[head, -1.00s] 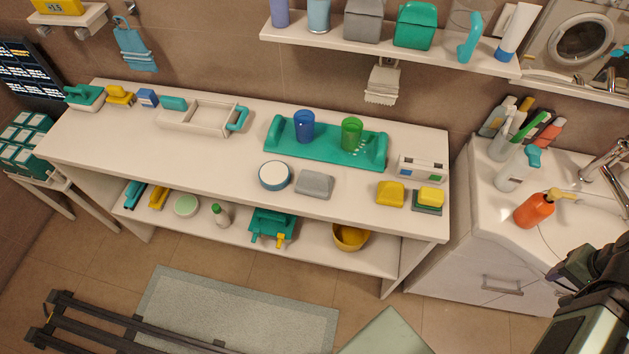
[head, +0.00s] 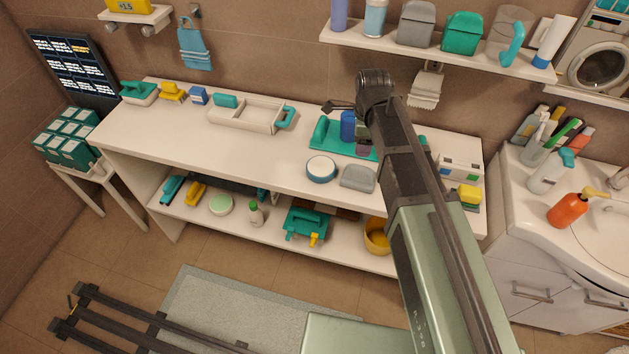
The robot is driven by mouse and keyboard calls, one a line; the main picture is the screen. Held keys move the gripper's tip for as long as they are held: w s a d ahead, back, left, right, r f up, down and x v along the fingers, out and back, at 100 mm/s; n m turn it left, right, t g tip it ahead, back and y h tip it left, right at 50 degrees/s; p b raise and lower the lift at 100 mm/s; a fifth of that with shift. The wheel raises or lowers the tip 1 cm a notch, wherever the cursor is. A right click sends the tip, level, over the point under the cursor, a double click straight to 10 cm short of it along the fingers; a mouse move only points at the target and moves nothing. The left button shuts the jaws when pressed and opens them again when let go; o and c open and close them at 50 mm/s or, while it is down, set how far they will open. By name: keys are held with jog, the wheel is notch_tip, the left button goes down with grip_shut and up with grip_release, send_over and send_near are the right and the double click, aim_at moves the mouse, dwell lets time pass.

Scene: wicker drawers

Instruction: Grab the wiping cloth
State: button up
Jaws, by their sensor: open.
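A blue cloth (head: 195,48) hangs from a wall hook at the upper left. A white cloth-like piece (head: 425,90) hangs under the wall shelf, right of my arm. A folded grey piece (head: 357,178) lies on the tabletop; I cannot tell whether it is cloth or sponge. I cannot tell which of these is the wiping cloth. My gripper (head: 330,107) is open, small and dark at the end of my raised arm, pointing left above the back of the table. It appears empty and apart from all three. My arm hides part of the green tray.
The white table (head: 170,135) holds a white caddy (head: 245,117), a round blue-rimmed tin (head: 321,168) and a green tray (head: 325,137) with a blue cup (head: 348,125). The wall shelf (head: 340,35) overhangs at the back. The table's left middle is clear.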

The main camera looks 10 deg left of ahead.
aim_at(361, 167)
jog(key=f+m+b, duration=0.1)
jog(key=f+b, duration=0.4)
jog(key=f+m+b, duration=0.1)
jog(key=f+b, duration=0.5)
jog(key=shift+d+f, duration=0.15)
jog(key=shift+d, duration=0.05)
jog(key=shift+r, duration=0.25)
jog(key=c, duration=1)
notch_tip(361, 167, up, 20)
jog(key=p, duration=2)
